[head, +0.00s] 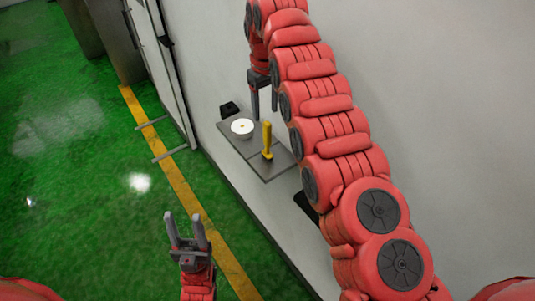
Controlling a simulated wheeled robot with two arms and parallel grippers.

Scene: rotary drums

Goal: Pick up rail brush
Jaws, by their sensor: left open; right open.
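The rail brush appears to be the yellow object (267,140) standing upright on a grey plate (273,166) against the light wall. It has a slim handle above a wider foot. My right gripper (264,109) points down with its two dark fingers apart, close to the top of the yellow object in the picture. Nothing shows between the fingers, and I cannot tell the exact gap to the object. My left gripper (184,219) is open and empty over the green floor at lower left, its fingers pointing away from me.
A round white piece (242,127) sits on the plate, left of the yellow object. A small black block (229,109) is behind it. A pale wall (440,100) fills the right side. The green floor (60,190) at left is clear, with a yellow line (180,185).

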